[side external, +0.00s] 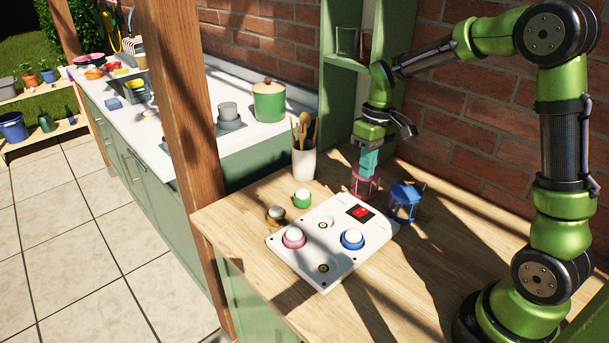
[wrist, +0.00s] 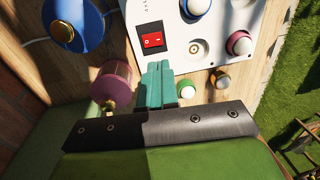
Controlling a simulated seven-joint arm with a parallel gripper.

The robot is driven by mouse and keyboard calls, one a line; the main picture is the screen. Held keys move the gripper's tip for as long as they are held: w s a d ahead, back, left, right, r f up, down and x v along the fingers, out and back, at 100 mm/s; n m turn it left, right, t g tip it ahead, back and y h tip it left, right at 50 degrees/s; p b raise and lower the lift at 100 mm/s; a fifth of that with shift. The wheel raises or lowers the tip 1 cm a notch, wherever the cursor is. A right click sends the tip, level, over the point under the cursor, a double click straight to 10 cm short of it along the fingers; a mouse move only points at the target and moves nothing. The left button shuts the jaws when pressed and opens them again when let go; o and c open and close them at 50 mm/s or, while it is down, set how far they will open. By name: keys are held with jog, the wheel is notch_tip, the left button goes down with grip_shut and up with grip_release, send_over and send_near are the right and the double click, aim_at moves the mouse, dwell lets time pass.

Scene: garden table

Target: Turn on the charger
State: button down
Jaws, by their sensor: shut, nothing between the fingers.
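The charger (side external: 327,271) is a white panel lying on the wooden table. It carries a red rocker switch (side external: 360,212) at its back edge, which also shows in the wrist view (wrist: 152,40). Pink and blue ringed pieces with white tops sit on the panel, and other round sockets are empty. My gripper (side external: 369,170) points down behind the panel, near the switch. Its teal fingers (wrist: 158,84) are together and hold nothing. In the wrist view the fingertips are just below the switch. I cannot tell whether they touch the panel.
A pink lantern (side external: 365,182) stands beside my fingers and a blue lantern (side external: 406,201) stands to their right. Green (side external: 303,198) and brown (side external: 276,214) ringed pieces lie left of the panel. A white utensil cup (side external: 305,160) stands behind. The table's front right is clear.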

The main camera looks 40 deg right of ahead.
aim_at(358, 213)
jog(key=f, duration=0.3)
jog(key=a+f, duration=0.1)
jog(key=f, duration=0.6)
jog(key=shift+a+f, duration=0.1)
jog(key=shift+a, duration=0.05)
jog(key=shift+a+f, duration=0.1)
jog(key=shift+f, duration=0.15)
jog(key=shift+d+r, duration=0.25)
jog(key=shift+d, duration=0.6)
jog(key=shift+r, duration=0.1)
notch_tip(358, 213, up, 14)
jog(key=a, duration=0.1)
jog(key=shift+a, duration=0.35)
